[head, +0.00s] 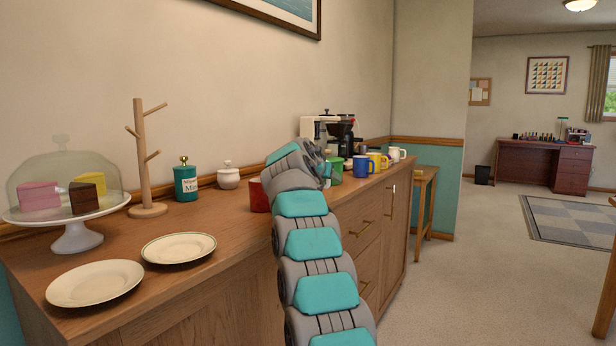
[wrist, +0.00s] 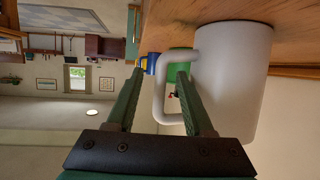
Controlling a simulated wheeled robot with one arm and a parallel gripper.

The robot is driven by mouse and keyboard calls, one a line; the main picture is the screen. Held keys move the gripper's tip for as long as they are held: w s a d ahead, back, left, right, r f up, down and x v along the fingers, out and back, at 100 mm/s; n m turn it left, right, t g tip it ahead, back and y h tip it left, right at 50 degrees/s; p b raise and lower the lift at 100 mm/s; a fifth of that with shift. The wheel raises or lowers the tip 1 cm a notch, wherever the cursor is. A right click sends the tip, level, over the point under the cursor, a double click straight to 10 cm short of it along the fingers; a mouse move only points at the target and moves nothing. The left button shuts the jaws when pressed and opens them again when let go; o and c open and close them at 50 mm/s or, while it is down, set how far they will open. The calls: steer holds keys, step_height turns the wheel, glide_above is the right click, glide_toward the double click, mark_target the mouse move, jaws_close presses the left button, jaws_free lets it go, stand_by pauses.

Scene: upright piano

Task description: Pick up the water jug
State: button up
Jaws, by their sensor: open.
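The water jug (wrist: 238,85) is a plain white cylinder with a loop handle, large and close in the wrist view. It stands on the wooden counter, which shows along the top of that tilted picture. My gripper (wrist: 158,45) is open, its two dark green fingers reaching toward the handle. The handle's outer bar lies between the fingers in the picture; the right finger overlaps the loop's opening. I cannot tell whether either finger touches it. In the head view my arm hides most of the gripper, and I cannot clearly make out the jug there.
A green mug (wrist: 180,58) and a blue mug (wrist: 151,64) stand close beyond the handle. In the head view a red mug (head: 258,196) is left of my arm, with a yellow mug (head: 379,161) and coffee maker (head: 346,132) behind. Plates (head: 95,284) occupy the near counter.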

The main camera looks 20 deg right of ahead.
steer(key=shift+p+x, duration=0.65)
steer(key=shift+x, duration=0.95)
jaws_close()
